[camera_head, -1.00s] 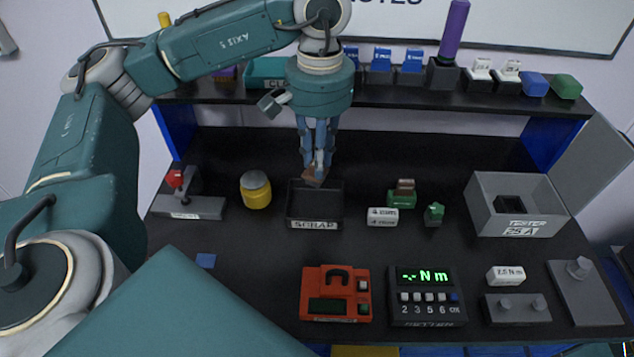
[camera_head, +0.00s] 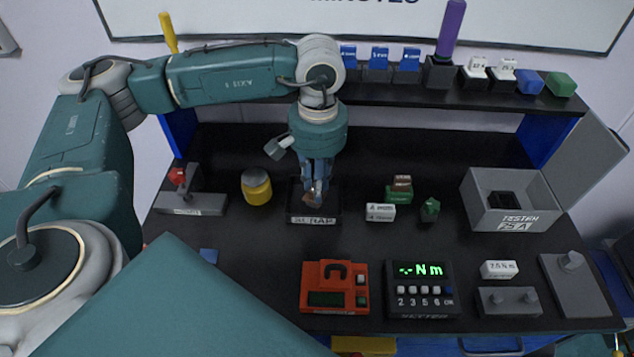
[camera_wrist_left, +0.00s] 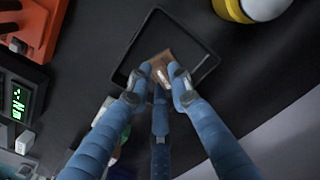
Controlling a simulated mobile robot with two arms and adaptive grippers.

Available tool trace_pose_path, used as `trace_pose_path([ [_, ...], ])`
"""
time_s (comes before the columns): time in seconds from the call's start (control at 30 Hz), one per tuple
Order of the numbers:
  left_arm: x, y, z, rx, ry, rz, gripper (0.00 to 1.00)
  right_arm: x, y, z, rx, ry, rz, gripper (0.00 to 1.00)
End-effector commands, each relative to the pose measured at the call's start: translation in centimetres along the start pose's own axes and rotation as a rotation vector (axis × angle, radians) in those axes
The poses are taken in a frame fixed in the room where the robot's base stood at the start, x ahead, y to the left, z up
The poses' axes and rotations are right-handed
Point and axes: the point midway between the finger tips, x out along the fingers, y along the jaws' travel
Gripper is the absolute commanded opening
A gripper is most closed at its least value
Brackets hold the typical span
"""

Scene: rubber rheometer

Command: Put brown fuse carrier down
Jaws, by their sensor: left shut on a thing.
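The brown fuse carrier (camera_wrist_left: 161,62) is between the fingertips of my left gripper (camera_head: 316,196), which is shut on it. In the head view the fingers hide most of the carrier. The black scrap tray (camera_head: 313,219) is directly below, and the fingertips are at or inside its opening. In the left wrist view the carrier lies over the tray's open interior, near one side of its rim (camera_wrist_left: 203,72). I cannot tell whether it touches the tray's floor. My right gripper is not in view.
A yellow jar (camera_head: 257,189) stands left of the tray. White labelled blocks (camera_head: 380,212) and a green holder with a brown piece (camera_head: 399,188) stand to its right. The grey tester box (camera_head: 511,200) is further right. A red device (camera_head: 335,288) and a Nm meter (camera_head: 421,290) sit in front.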

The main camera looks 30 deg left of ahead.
Motion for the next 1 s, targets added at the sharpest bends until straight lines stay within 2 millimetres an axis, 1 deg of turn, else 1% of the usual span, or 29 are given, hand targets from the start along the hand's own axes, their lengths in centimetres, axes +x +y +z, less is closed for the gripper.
trace_pose_path([
  [0.03,0.1,0.0,0.0,0.000,0.000,0.000,0.23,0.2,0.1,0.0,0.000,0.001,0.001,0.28],
  [0.07,0.1,0.0,0.0,0.000,-0.001,0.000,0.29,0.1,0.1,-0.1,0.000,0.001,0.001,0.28],
  [0.1,0.1,0.0,0.0,0.000,-0.001,0.000,0.37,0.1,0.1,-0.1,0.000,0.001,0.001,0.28],
  [0.13,0.1,0.0,0.0,0.000,-0.001,0.000,0.38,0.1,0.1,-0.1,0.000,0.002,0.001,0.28],
  [0.37,0.1,0.0,0.0,0.000,-0.001,0.000,0.38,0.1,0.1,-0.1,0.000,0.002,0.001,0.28],
  [0.47,-0.3,0.0,0.0,0.000,-0.001,0.000,0.38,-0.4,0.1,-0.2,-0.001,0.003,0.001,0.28],
  [0.5,-0.5,0.0,0.0,0.000,0.000,0.000,0.38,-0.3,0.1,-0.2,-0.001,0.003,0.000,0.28],
  [0.53,-0.6,0.1,-0.1,0.000,0.001,0.001,0.38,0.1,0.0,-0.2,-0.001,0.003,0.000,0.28],
  [0.67,-2.7,0.1,-0.1,0.001,0.005,0.001,0.38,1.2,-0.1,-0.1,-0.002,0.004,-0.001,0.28],
  [0.9,-8.1,0.1,-0.1,0.002,0.005,0.002,0.38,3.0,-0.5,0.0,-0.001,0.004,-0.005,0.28],
  [1.0,-9.8,0.1,-0.1,0.003,0.003,0.001,0.38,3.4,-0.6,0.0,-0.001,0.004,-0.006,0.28],
])
